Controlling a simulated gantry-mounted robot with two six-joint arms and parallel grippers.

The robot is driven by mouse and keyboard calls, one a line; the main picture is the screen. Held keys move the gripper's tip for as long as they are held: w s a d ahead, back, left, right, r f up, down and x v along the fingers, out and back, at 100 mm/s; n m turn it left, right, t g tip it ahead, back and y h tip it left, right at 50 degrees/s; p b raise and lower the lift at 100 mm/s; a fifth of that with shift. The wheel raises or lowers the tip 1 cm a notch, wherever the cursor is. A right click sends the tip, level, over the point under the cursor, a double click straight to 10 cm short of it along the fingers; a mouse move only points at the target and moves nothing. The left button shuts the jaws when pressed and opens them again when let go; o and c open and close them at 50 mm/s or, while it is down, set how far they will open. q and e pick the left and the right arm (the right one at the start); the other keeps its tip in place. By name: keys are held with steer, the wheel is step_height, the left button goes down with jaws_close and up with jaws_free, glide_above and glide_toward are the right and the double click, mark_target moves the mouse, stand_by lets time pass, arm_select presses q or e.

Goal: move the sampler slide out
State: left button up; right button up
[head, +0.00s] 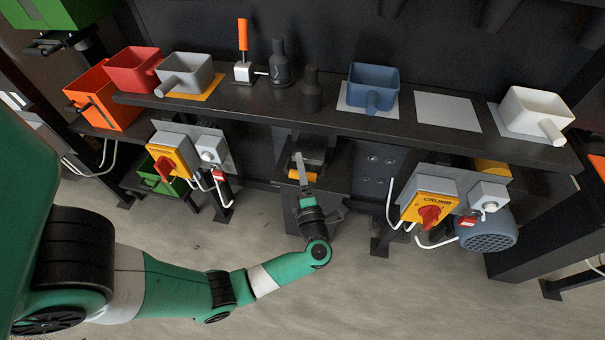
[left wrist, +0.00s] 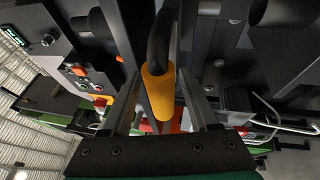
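The sampler slide shows a yellow-orange grip (head: 300,175) under the shelf at the middle of the head view. In the left wrist view this yellow grip (left wrist: 158,94) lies between the two fingers, with a curved black part above it. My left gripper (head: 305,186) is at the grip, its fingers pointing toward the bench. The fingers of my left gripper (left wrist: 160,100) stand apart on either side of the grip, with narrow gaps showing. Whether the slide body is in or out is hard to tell. My right gripper is not in view.
The shelf (head: 330,120) above holds grey (head: 188,75), blue (head: 372,88) and white scoops (head: 535,112). Switch boxes with yellow panels stand left (head: 172,155) and right (head: 430,207) of the gripper. Clear concrete floor (head: 400,290) lies in front.

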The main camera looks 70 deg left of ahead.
arm_select(q)
steer(key=p+v, duration=0.1)
steer(key=v, duration=1)
steer(key=shift+d, duration=0.25)
